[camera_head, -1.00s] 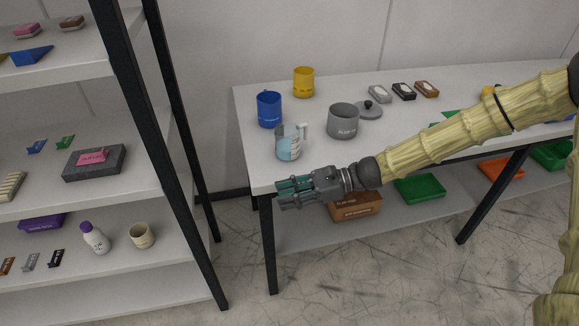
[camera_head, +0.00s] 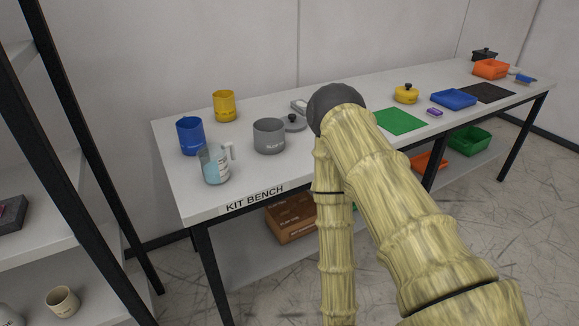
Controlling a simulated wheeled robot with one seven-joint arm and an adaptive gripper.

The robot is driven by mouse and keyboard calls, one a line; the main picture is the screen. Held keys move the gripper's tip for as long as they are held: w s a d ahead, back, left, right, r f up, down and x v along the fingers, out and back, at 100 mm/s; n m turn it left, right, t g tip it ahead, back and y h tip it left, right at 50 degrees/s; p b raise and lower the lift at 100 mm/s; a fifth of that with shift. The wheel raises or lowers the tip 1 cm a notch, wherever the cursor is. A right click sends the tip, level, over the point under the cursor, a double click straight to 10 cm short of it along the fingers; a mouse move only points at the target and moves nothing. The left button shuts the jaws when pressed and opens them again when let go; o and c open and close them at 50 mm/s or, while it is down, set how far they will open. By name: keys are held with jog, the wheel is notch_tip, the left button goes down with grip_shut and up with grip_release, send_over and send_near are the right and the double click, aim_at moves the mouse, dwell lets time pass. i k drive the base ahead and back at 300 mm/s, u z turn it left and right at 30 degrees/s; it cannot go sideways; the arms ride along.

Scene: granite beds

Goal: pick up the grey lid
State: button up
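The grey lid (camera_head: 294,123) with a dark knob lies flat on the white bench, just right of the grey pot (camera_head: 269,136). The lid is in plain view, close to the left of my arm's dark joint. My arm crosses the middle of the picture in front of the bench. My gripper is not in view, so its fingers cannot be judged.
A clear jug (camera_head: 213,165), a blue container (camera_head: 191,135) and a yellow mug (camera_head: 226,106) stand left of the pot. A green mat (camera_head: 399,121), a yellow lidded pot (camera_head: 406,94) and a blue tray (camera_head: 453,98) are on the right. A dark-framed shelf (camera_head: 70,180) stands at left.

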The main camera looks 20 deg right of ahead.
aim_at(294, 123)
jog(key=u, duration=3.05)
jog(key=k, duration=1.3)
jog(key=z, duration=2.25)
